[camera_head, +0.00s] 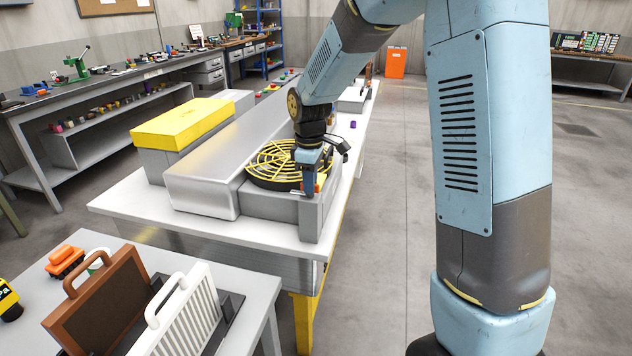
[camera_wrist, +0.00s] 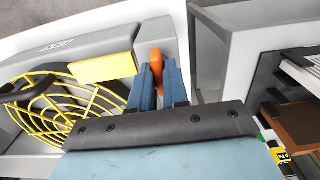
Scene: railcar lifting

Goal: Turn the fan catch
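The fan catch (camera_wrist: 156,58) is a small orange lever at the end of the grey fan housing, beside the yellow fan guard. In the wrist view my gripper (camera_wrist: 159,72) has its two blue fingers close on both sides of the catch, with no clear gap, so it looks shut on it. The lower part of the catch is hidden between the fingers. In the head view my gripper (camera_head: 308,182) points down at the front right of the fan (camera_head: 270,163), and a bit of orange shows beside the fingers. The yellow round guard also shows in the wrist view (camera_wrist: 60,105).
The grey machine (camera_head: 205,185) stands on a white table (camera_head: 140,205) with a yellow leg. A yellow-lidded box (camera_head: 182,122) is behind it. A near table holds a brown filter (camera_head: 100,300) and a white filter (camera_head: 185,318). Open floor lies right of the table.

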